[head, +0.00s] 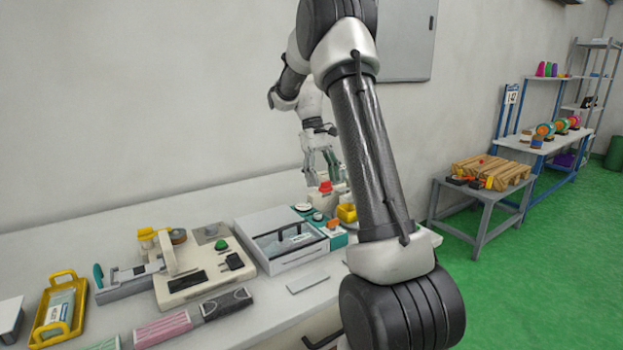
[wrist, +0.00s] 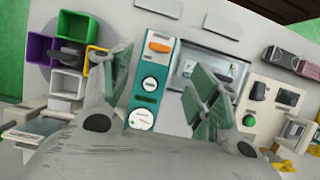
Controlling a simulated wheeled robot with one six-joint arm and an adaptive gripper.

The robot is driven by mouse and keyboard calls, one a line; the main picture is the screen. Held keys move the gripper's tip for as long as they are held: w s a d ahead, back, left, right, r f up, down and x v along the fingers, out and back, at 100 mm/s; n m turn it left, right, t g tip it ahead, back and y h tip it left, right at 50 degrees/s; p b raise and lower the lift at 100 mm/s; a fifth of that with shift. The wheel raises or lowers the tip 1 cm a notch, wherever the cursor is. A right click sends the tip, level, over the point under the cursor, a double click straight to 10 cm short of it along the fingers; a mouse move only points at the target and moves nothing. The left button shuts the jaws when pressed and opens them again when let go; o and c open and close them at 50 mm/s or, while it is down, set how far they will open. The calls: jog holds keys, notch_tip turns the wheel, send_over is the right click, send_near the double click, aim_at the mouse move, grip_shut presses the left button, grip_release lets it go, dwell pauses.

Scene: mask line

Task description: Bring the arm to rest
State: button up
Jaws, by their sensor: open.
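My grey-white arm (head: 365,140) rises across the head view and bends over the bench (head: 120,232). My gripper (head: 324,172) hangs fingers-down over the back of the bench, close to a red-topped item (head: 325,187). In the wrist view my gripper (wrist: 155,88) has its two green-grey fingers spread wide apart. Nothing is held between them; a teal panel (wrist: 148,100) with an orange switch shows beyond the gap. My upper arm hides part of the bench's right end.
A white clear-lidded case (head: 282,258), a beige machine with a green button (head: 192,285), a yellow tray (head: 38,328) and pink masks (head: 162,329) crowd the bench. Coloured bins (wrist: 67,83) stand left in the wrist view. Green floor (head: 520,285) lies open at right.

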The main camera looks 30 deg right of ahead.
jog(key=s+a+r+t, duration=0.2)
jog(key=s+a+t, duration=0.1)
jog(key=s, duration=0.5)
jog(key=s+a+r+t, duration=0.3)
jog(key=s+a, duration=0.3)
jog(key=s, duration=0.3)
jog(key=s+a+r+t, duration=0.2)
jog(key=s+a, duration=0.3)
jog(key=s, duration=0.4)
jog(key=shift+r+t, duration=0.4)
jog(key=shift+r, duration=0.05)
dwell(2.4)
